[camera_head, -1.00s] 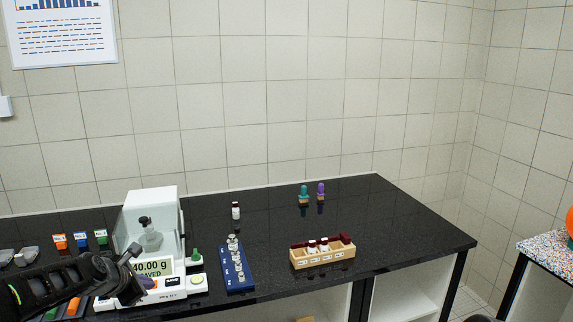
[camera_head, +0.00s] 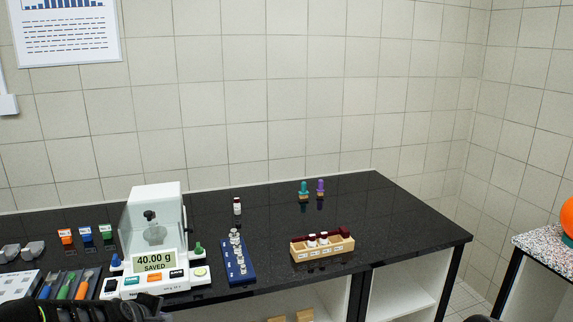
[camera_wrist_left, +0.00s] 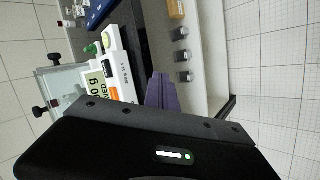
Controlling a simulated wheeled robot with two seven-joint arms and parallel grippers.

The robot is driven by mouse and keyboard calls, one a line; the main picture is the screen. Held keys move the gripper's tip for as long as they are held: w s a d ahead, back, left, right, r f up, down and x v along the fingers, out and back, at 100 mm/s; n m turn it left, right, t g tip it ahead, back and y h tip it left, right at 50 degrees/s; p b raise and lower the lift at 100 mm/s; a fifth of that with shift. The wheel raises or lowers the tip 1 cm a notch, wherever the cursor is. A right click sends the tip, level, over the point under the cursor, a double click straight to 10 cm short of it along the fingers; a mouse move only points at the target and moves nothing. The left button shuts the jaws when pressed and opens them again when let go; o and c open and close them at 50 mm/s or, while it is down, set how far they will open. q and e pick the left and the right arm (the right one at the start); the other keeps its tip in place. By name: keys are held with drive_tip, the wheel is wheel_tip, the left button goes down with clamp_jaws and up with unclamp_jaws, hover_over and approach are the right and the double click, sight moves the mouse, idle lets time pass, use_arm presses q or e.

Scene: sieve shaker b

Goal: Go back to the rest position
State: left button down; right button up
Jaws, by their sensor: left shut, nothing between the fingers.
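My left arm shows at the bottom left of the head view, in front of the bench edge, with its gripper mostly cut off by the lower frame edge. In the left wrist view the left gripper (camera_wrist_left: 162,92) shows its purple-grey fingers closed together with nothing between them. They are in front of the bench, beside the balance and apart from it. The balance (camera_head: 155,262) reads 40.00 g SAVED, and its glass shield stands over a weight on the pan. My right gripper is not in view.
On the black bench (camera_head: 400,235) stand a blue weight rack (camera_head: 238,262), a wooden vial tray (camera_head: 322,250), a small vial (camera_head: 237,206) and two stamps (camera_head: 304,190). Small coloured boxes (camera_head: 85,235) and colour-handled tools (camera_head: 64,287) are at left. A speckled table (camera_head: 545,246) stands at right.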

use_arm(q)
drive_tip(key=s+d+f+m+g+h, duration=0.1)
drive_tip(key=s+d+f+m+g, duration=0.1)
drive_tip(key=s+d+f+m, duration=0.5)
drive_tip(key=s+d+f+m+g+h, duration=0.1)
drive_tip(key=s+d+f+m+g, duration=0.1)
drive_tip(key=s+d+f, duration=0.8)
drive_tip(key=s+d+f+m+g, duration=0.2)
drive_tip(key=s+d+f, duration=0.2)
drive_tip(key=s, duration=0.6)
drive_tip(key=s+d+f+m+g+h+b, duration=0.1)
drive_tip(key=s+d+f+m+g, duration=0.1)
drive_tip(key=s+f, duration=0.4)
drive_tip(key=s+d, duration=0.1)
drive_tip(key=s, duration=0.4)
drive_tip(key=shift+d+f+m, duration=0.35)
drive_tip(key=shift+d+m, duration=0.05)
